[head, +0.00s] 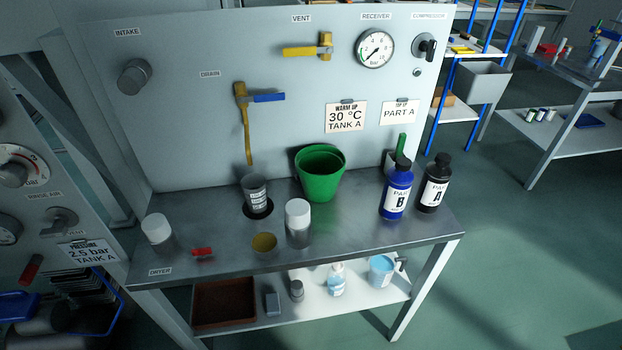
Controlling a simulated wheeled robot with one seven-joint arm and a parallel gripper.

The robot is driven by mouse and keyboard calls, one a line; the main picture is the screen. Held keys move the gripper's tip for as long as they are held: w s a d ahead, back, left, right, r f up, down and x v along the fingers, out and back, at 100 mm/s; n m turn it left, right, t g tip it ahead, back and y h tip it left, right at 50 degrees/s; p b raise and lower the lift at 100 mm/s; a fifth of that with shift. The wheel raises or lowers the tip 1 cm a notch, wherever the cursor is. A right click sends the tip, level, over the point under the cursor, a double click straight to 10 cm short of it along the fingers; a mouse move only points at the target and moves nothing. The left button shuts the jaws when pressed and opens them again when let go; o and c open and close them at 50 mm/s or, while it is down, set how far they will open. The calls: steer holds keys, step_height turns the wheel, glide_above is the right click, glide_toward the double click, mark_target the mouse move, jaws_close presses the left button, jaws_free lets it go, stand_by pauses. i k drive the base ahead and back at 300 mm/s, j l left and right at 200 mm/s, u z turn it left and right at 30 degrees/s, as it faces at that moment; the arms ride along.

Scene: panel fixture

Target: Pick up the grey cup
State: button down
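The grey cup (256,192) stands upright on the metal bench, on a round black spot or ring. It has dark markings on its side. The drain valve's yellow pipe (247,140) hangs down the panel just above and behind the cup. My gripper is not in view.
A green bucket (320,174) stands right of the cup. A white-capped jar (298,223) and a yellowish round dish (264,244) are in front of it. Another white-capped jar (157,231) and a red item (202,252) are at left. Blue (396,192) and black (434,184) bottles stand at right.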

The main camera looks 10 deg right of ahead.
mark_target(254, 185)
steer(key=i+j+u, duration=0.25)
steer(key=i+j, duration=0.25)
steer(key=i+j+u, duration=0.3)
steer(key=i+j, duration=0.2)
